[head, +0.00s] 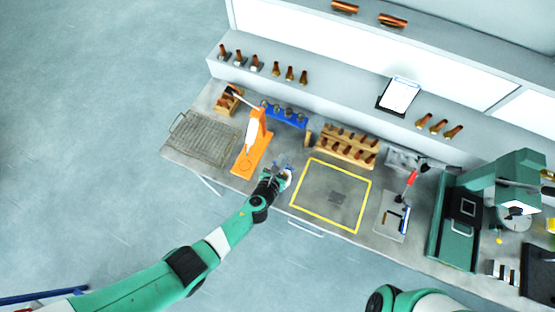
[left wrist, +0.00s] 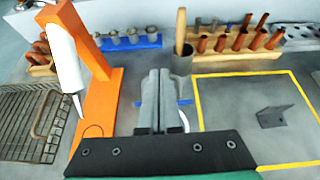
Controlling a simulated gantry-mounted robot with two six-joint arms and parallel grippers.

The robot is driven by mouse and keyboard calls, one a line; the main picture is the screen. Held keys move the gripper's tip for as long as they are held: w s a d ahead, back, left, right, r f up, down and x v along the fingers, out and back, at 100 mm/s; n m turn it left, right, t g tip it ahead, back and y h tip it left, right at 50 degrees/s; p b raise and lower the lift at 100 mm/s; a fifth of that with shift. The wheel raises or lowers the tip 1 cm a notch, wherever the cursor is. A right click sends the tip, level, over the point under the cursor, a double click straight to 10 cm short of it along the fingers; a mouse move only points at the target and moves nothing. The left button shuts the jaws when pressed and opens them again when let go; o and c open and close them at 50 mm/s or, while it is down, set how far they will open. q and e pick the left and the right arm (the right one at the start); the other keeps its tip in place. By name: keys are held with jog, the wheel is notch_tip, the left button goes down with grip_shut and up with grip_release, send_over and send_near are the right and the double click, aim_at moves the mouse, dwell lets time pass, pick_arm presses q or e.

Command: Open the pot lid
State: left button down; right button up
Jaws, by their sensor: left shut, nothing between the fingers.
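My left gripper (head: 279,170) is over the front edge of the bench, just right of the orange stand. It also shows in the left wrist view (left wrist: 153,85), with its fingers shut together and nothing between them. A small white and blue item (head: 288,174) is close beside the fingertips. In the left wrist view, blue bits (left wrist: 138,103) and a white curved edge (left wrist: 184,121) show around the fingers, which hide most of it. I cannot tell whether this is the pot or its lid, or whether the fingers touch it. My right gripper is out of view.
The orange stand (head: 251,155) holds a white tube upright at the left, beside a wire mesh tray (head: 206,141). A grey cup (left wrist: 181,66) with a wooden stick stands behind the fingers. A yellow square outline (head: 313,161) with a small dark bracket (head: 336,197) lies right.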

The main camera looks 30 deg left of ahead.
pick_arm(q)
jog(key=shift+w+a+r, duration=0.1)
jog(key=shift+w+r, duration=0.1)
jog(key=shift+w, duration=1.25)
jog(key=shift+s, duration=0.1)
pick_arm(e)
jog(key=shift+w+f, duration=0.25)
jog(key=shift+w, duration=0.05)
